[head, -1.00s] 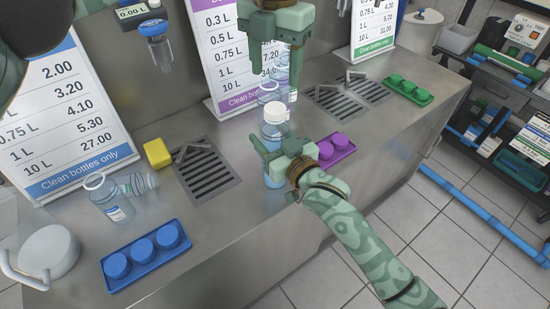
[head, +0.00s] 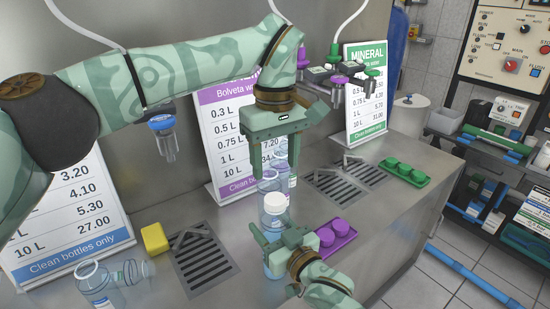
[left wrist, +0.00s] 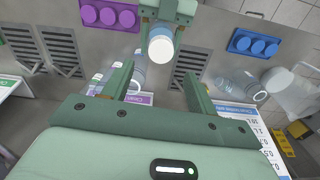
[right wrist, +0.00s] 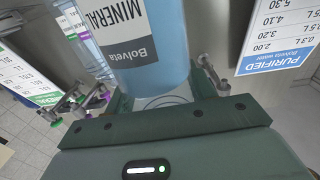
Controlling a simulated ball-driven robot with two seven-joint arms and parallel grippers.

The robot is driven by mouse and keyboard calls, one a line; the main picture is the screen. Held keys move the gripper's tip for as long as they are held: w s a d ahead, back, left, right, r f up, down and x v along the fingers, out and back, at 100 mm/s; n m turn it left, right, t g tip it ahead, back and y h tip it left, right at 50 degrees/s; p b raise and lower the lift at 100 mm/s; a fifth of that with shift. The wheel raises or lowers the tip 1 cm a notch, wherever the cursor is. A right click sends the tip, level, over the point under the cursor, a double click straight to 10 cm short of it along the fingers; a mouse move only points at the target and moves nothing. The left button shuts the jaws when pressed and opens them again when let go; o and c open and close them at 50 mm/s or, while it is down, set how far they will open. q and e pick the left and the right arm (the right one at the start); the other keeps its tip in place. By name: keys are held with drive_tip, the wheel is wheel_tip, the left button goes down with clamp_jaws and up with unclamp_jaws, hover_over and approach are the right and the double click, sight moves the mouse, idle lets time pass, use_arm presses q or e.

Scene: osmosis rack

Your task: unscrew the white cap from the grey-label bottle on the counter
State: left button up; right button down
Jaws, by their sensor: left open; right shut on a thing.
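The bottle (head: 274,222) with the white cap (head: 275,203) stands upright at the counter's front. My right gripper (head: 272,243) is shut around its body; its lower part shows blue. In the right wrist view the dark grey label (right wrist: 143,50) reads "MINERAL Bolveta". My left gripper (head: 273,164) is open and points down, above the cap in the head view. In the left wrist view the cap (left wrist: 161,49) shows between the lines of the open fingers, past their tips, not touched.
Clear bottles (head: 269,182) stand behind the capped one. A purple cap tray (head: 338,238) is close on its right, a green cap tray (head: 404,173) farther right. A yellow block (head: 154,238) and drain grate (head: 203,262) lie left. Price signs (head: 222,135) stand behind.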

sight(275, 198)
use_arm(q)
drive_tip(key=m, duration=0.2)
drive_tip(key=shift+m, duration=0.4)
drive_tip(key=shift+f+m, duration=0.15)
drive_tip(key=shift+m, duration=0.25)
wheel_tip(275, 198, down, 8)
drive_tip(key=shift+r, duration=0.15)
